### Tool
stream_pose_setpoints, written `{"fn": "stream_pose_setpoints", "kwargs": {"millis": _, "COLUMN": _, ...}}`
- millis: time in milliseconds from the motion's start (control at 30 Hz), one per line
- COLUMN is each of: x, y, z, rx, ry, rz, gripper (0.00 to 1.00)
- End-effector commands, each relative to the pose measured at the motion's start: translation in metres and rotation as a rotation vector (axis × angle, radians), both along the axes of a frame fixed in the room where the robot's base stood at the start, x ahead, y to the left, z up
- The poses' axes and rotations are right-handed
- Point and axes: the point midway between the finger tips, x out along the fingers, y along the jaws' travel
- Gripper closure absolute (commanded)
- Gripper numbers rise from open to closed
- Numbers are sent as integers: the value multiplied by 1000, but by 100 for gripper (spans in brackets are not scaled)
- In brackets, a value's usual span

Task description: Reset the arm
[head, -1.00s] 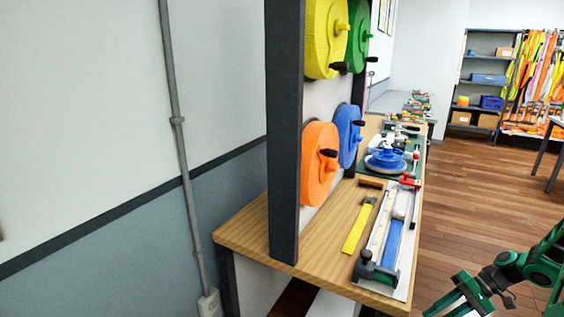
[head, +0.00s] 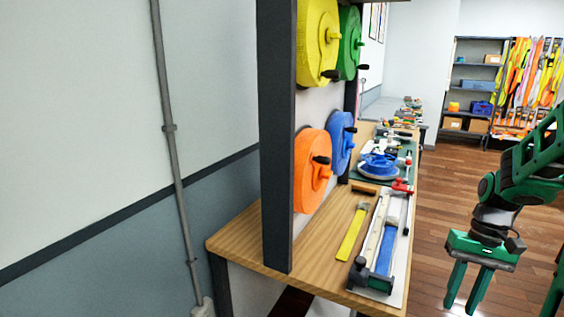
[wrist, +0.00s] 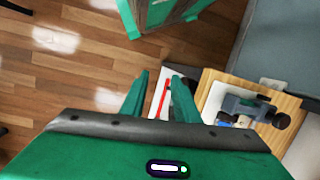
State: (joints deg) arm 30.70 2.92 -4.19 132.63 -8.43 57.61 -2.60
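My gripper (head: 467,290) is green with a dark wrist, at the lower right of the head view. It hangs with its fingers pointing down, apart from the workbench (head: 240,240), over the wood floor. Its two fingers are spread with nothing between them. In the wrist view my gripper (wrist: 160,82) also shows two separated green fingers with a gap between them. Nothing is held.
The bench carries a strap-cutting fixture (head: 385,240), a yellow strip (head: 351,232) and a blue reel (head: 378,163). Yellow, green, orange (head: 312,172) and blue spools hang above. A dark post (head: 278,140) rises at the bench's left. Open floor (head: 440,215) lies right of the bench.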

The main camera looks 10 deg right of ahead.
Motion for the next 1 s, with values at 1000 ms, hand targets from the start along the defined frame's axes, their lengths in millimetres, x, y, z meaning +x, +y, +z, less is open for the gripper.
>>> {"fn": "stream_pose_setpoints", "kwargs": {"millis": 1000, "x": -119, "y": 43, "z": 61, "rx": -194, "ry": -146, "rz": -105, "gripper": 72}}
